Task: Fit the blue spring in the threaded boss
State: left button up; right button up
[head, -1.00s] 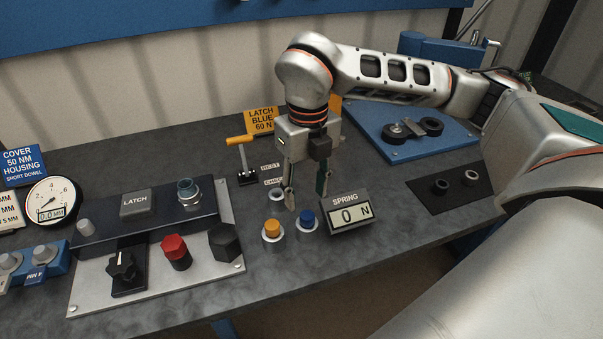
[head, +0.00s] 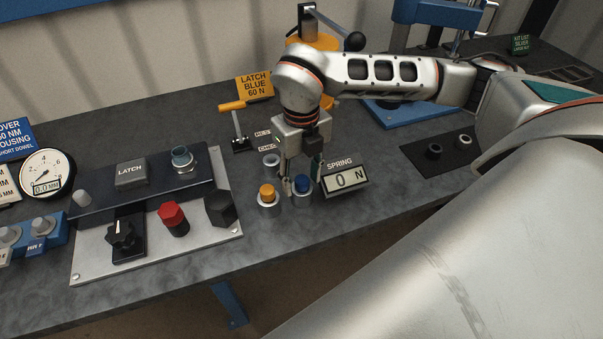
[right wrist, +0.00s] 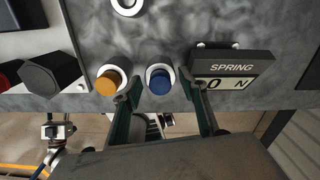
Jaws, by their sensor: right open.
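The blue spring (head: 303,183) stands upright in a pale ring on the bench, and it shows as a blue round top in the right wrist view (right wrist: 159,82). My right gripper (head: 301,181) is open above it, pointing down. In the right wrist view its fingers (right wrist: 158,87) lie left and right of the blue spring, with gaps on both sides. What looks like the threaded boss (head: 183,159) is a metal cylinder on the panel's dark raised strip. My left gripper is out of view.
An orange spring (head: 267,193) in a similar ring stands just left of the blue one. The SPRING readout (head: 344,180) shows 0 N close on the right. A black hex knob (head: 221,208) and a red knob (head: 174,218) stand on the panel. An orange-handled lever (head: 236,122) stands behind.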

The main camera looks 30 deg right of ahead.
aim_at(301, 179)
grip_shut()
jog(key=shift+r, duration=0.1)
jog(key=shift+r, duration=0.1)
jog(key=shift+r+p, duration=1.05)
jog(key=shift+r, duration=0.3)
jog(key=shift+r+p, duration=0.6)
jog(key=shift+r, duration=0.85)
jog(key=shift+r, duration=2)
